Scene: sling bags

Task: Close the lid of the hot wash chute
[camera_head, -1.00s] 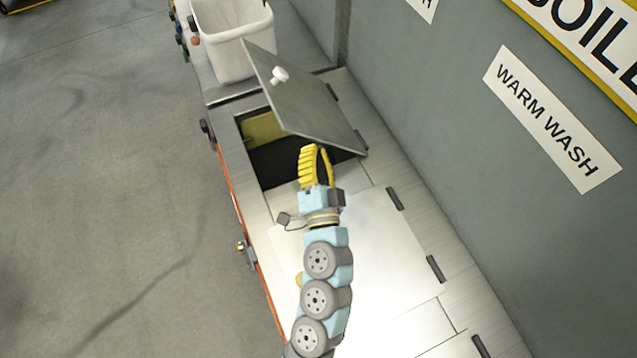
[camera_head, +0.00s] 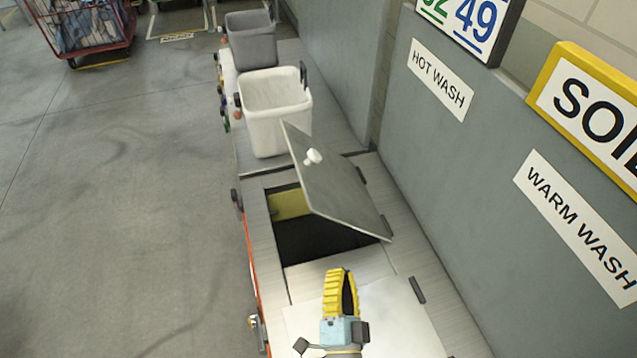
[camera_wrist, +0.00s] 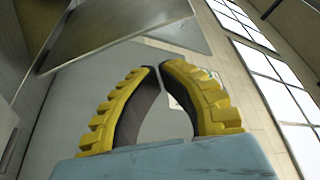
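The hot wash chute's grey metal lid (camera_head: 335,185) stands partly open in the head view, tilted up from its hinges on the wall side. A white knob (camera_head: 313,156) is on its upper face. The dark chute opening (camera_head: 300,240) shows below and left of it, with a yellowish inner wall. My gripper (camera_head: 340,272) is on the near side of the opening, apart from the lid. In the wrist view its yellow fingers (camera_wrist: 158,68) curve together with tips almost meeting and nothing between them. A tilted grey panel, apparently the lid (camera_wrist: 115,35), shows beyond them.
A HOT WASH sign (camera_head: 441,78) and a WARM WASH sign (camera_head: 580,225) are on the wall at right. A white bin (camera_head: 275,112) and a grey bin (camera_head: 250,40) stand beyond the chute. A flat closed panel (camera_head: 365,315) lies near my gripper. The floor at left is open.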

